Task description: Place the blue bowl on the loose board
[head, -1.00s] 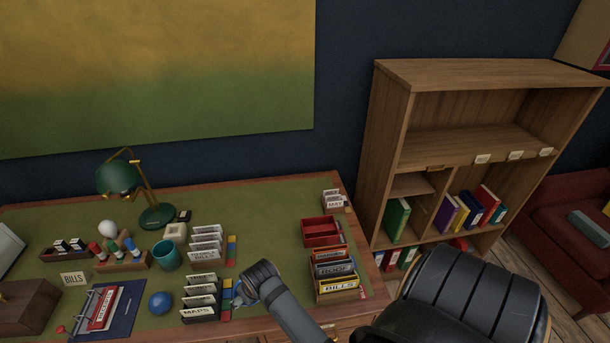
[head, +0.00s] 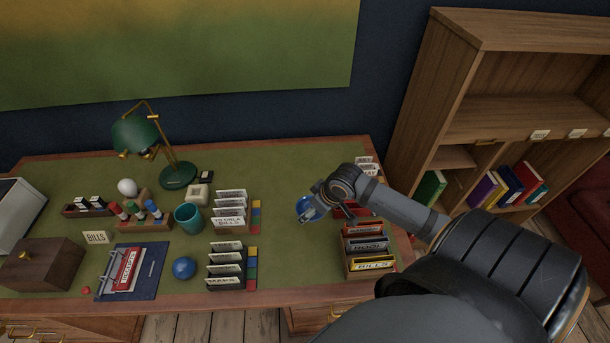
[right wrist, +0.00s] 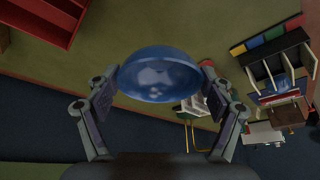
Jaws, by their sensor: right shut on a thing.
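My right gripper (head: 316,206) is shut on the blue bowl (head: 306,207) and holds it over the right part of the desk, beside the card boxes. In the right wrist view the bowl (right wrist: 160,78) sits between the two fingers (right wrist: 161,82), large and shiny, with the fingers at its left and right sides. My left gripper is not in view. I cannot pick out the loose board for certain. The wooden bookcase (head: 455,75) stands to the right of the desk.
Coloured books (head: 505,188) stand on a lower bookcase shelf. The shelf above is largely empty.

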